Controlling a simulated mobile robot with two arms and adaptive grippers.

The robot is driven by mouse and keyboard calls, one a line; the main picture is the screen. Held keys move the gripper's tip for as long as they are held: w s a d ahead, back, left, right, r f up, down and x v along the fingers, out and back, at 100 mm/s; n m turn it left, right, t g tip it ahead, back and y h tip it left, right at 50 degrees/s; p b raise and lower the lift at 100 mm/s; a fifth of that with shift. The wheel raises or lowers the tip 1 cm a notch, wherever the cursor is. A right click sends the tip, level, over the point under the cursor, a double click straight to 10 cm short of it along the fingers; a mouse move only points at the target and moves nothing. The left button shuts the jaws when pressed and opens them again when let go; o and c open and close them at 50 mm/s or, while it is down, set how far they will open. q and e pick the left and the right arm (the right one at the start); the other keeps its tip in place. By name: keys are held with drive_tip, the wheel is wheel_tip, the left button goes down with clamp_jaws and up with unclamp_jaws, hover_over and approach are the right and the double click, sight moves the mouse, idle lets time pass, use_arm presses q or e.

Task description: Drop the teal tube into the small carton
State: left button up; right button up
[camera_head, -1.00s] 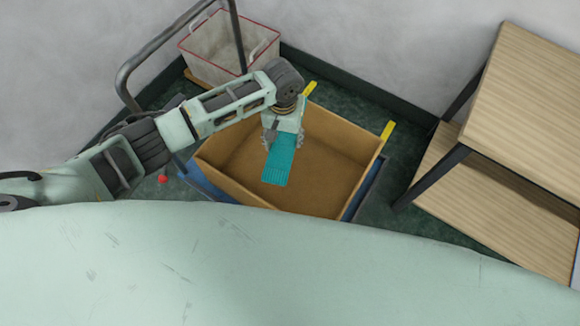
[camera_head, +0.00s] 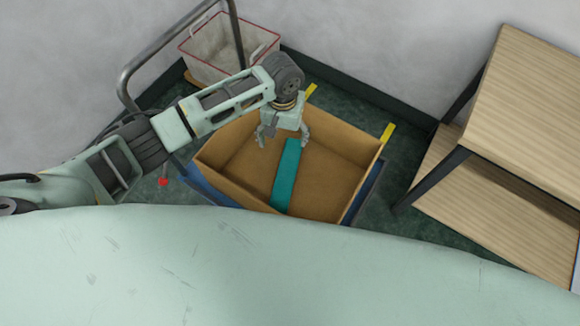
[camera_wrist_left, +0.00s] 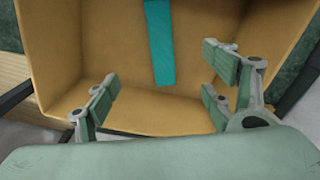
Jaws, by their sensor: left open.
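The teal tube (camera_head: 286,177) lies inside the open carton (camera_head: 328,180), on its floor, running from near the middle toward the near wall. It also shows in the left wrist view (camera_wrist_left: 160,43), lying on the floor of the carton (camera_wrist_left: 110,45). My left gripper (camera_head: 283,142) is above the carton, its fingers spread and empty. In the left wrist view its fingers (camera_wrist_left: 158,100) stand wide apart with nothing between them, and the tube is clear of them. My right gripper is in no view.
The carton stands on a blue platform (camera_head: 366,192) with a grey rail handle (camera_head: 128,80) at the left. A white basket with red trim (camera_head: 215,55) stands behind. A wooden shelf unit (camera_head: 525,95) is at the right. A small red object (camera_head: 163,182) is at the left.

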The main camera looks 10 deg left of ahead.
use_arm(q)
wheel_tip(320, 180, up, 10)
drive_tip(key=shift+f, duration=0.15)
idle(0.5)
